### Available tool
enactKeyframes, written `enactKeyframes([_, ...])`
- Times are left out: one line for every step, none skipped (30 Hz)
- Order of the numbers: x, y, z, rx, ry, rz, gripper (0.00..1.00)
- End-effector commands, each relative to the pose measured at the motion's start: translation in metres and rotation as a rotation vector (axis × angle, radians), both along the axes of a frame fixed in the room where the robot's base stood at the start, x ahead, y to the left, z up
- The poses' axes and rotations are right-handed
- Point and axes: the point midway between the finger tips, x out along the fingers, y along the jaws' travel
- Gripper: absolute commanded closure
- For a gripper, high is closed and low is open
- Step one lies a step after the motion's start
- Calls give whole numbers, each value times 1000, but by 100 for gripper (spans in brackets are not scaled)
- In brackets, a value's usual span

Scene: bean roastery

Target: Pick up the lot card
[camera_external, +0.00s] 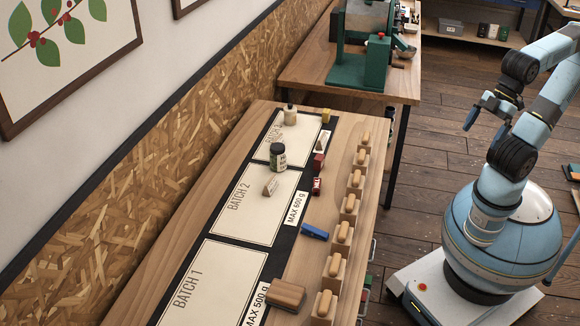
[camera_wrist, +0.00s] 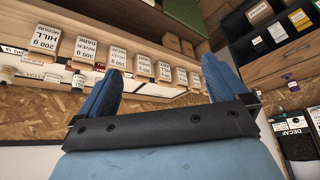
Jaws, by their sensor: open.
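My gripper (camera_external: 482,108) is raised to the right of the bench, well apart from both cards. Its two blue fingers are spread and empty, also in the wrist view (camera_wrist: 160,95). I cannot make out either card in the wrist view.
The dark-lidded jar (camera_external: 278,157), a cream bottle (camera_external: 290,115), a blue object (camera_external: 314,231) and a wooden block (camera_external: 287,295) stand on the bench. Several wooden holders (camera_external: 349,204) line its right edge. A green machine (camera_external: 372,62) stands behind. Floor separates bench and base.

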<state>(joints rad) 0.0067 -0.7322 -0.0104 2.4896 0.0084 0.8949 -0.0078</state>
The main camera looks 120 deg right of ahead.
Motion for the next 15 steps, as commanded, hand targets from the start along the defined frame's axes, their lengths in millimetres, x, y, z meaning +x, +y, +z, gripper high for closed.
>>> enactKeyframes([7,-4,0,11,7,-12,0])
enactKeyframes([12,-7,1,20,10,-21,0])
enactKeyframes([20,-12,1,32,14,-34,0])
enactKeyframes([27,-17,2,43,16,-46,0])
enactKeyframes([34,-22,2,55,20,-59,0])
enactKeyframes([44,-30,2,68,24,-77,0])
enactKeyframes([52,-36,2,79,26,-92,0])
enactKeyframes([59,-42,2,90,27,-106,0])
enactKeyframes([69,-51,1,103,32,-126,0])
enactKeyframes([76,-58,0,111,33,-142,0])
enactKeyframes([83,-66,-1,120,35,-158,0])
enactKeyframes([92,-76,-3,131,36,-179,0])
enactKeyframes([99,-84,-4,138,37,-196,0])
enactKeyframes([105,-92,-6,146,39,-213,0])
enactKeyframes([114,-104,-8,153,39,-235,0])
